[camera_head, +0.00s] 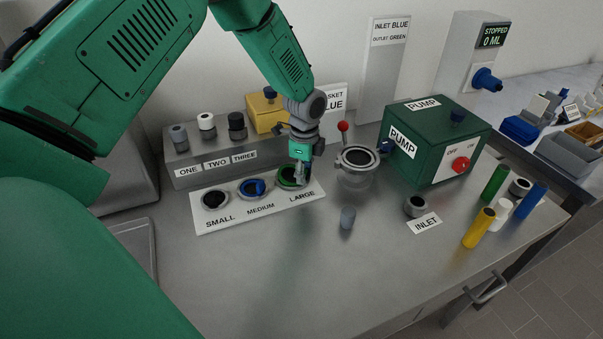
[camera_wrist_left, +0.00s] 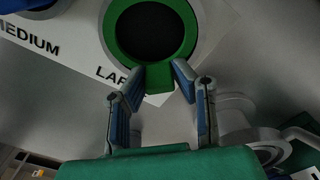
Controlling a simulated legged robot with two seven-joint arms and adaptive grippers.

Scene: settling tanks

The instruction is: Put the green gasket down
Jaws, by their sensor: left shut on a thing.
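The green gasket (camera_head: 282,182) is a ring with a small tab, at the LARGE place of the white label board (camera_head: 235,216). My left gripper (camera_head: 301,177) comes down from above at its right side. In the left wrist view the two fingers close on the tab of the green gasket (camera_wrist_left: 159,83), with the ring in front of the fingertips around a dark centre. I cannot tell whether the gasket touches the board. The blue gasket (camera_head: 252,188) lies at MEDIUM and a dark ring (camera_head: 215,199) at SMALL. My right gripper is not in view.
A grey block with stoppers (camera_head: 180,174) is behind the board. The front bench is clear.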

